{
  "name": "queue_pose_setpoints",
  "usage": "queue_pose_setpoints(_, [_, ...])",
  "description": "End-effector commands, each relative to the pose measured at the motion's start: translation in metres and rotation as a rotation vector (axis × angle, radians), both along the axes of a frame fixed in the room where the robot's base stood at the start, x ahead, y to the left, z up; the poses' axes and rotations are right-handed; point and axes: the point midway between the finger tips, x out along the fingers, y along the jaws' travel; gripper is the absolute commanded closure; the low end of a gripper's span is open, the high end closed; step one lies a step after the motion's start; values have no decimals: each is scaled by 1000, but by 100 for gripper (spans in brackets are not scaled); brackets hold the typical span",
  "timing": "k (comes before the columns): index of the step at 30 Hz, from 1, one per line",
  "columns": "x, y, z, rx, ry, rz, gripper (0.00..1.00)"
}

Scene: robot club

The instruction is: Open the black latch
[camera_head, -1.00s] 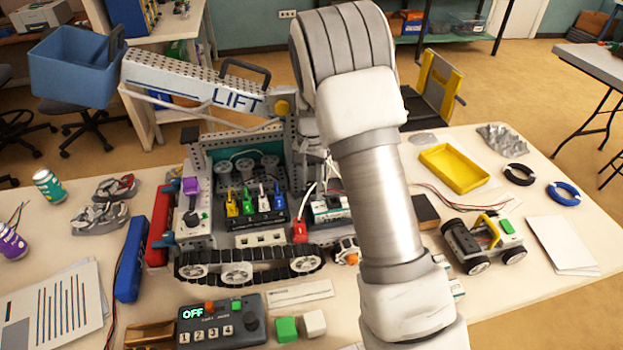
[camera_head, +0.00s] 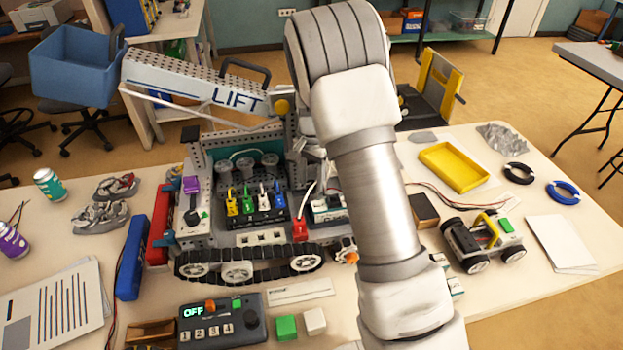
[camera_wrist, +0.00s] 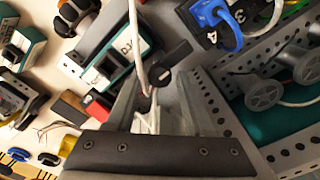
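A black lever (camera_wrist: 172,65), which looks like the black latch, shows in the wrist view near a perforated grey metal plate (camera_wrist: 208,105). A white cable runs close past it. In the head view I cannot make the latch out; my arm covers that side of the lift robot (camera_head: 240,230). The dark body of my gripper (camera_wrist: 150,125) fills the bottom of the wrist view, with the latch just beyond it. Grey metal lies ahead of the gripper, and I cannot separate the fingertips from it. I see no clear contact with the latch.
A blue plug (camera_wrist: 222,18) and round grey parts (camera_wrist: 263,93) are close on the right in the wrist view. A labelled teal-and-white box (camera_wrist: 118,52) is at left. In the head view, a control box (camera_head: 222,318) reads OFF, and a small wheeled car (camera_head: 483,240) stands at right.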

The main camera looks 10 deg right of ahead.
Motion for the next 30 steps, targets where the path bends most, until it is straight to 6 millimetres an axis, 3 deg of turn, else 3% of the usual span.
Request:
queue_pose_setpoints(2, [0, 0, 0, 0, 0, 0, 32])
queue_pose_setpoints(14, [0, 0, 7, 0, 0, 2, 32])
queue_pose_setpoints(20, [1, 0, 44, 1, -4, 2, 32])
queue_pose_setpoints(30, [0, 0, 128, -1, -4, 2, 32])
